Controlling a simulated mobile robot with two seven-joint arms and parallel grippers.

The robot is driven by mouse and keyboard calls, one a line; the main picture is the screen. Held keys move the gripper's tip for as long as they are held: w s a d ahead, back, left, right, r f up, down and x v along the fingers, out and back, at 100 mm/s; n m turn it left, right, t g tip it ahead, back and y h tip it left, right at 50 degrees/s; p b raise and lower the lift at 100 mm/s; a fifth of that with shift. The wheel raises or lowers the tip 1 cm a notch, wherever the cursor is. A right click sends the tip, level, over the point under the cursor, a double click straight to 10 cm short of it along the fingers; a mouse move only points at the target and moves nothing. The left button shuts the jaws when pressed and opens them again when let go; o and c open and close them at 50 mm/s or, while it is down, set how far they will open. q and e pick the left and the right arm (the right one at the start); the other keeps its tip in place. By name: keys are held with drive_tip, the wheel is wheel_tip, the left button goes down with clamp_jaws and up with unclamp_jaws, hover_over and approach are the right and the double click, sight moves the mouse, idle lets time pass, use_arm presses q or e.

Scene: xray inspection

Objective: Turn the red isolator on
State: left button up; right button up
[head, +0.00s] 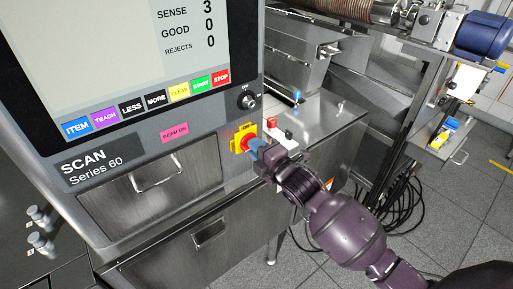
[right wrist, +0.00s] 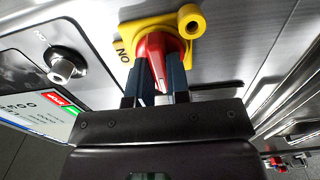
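The red isolator (head: 244,137) is a red rotary handle on a yellow plate marked ON, on the front of the scan machine, right of the drawer. In the right wrist view the isolator (right wrist: 155,46) has its narrow grip, with a white line on it, pointing toward my gripper. My right gripper (head: 256,147) is at the isolator, and its blue fingers hide part of it in the head view. In the right wrist view the right gripper (right wrist: 160,74) has one finger on each side of the red grip, close against it. My left gripper is not in view.
A steel ledge with a red block (head: 271,122) and small switches lies just right of the isolator. Black cables (head: 402,200) hang below at the right.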

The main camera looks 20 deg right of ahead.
drive_tip(key=shift+m, duration=0.3)
clamp_jaws()
drive_tip(key=shift+m, duration=8.6)
drive_tip(key=o, duration=0.7)
unclamp_jaws()
drive_tip(key=shift+o, duration=0.2)
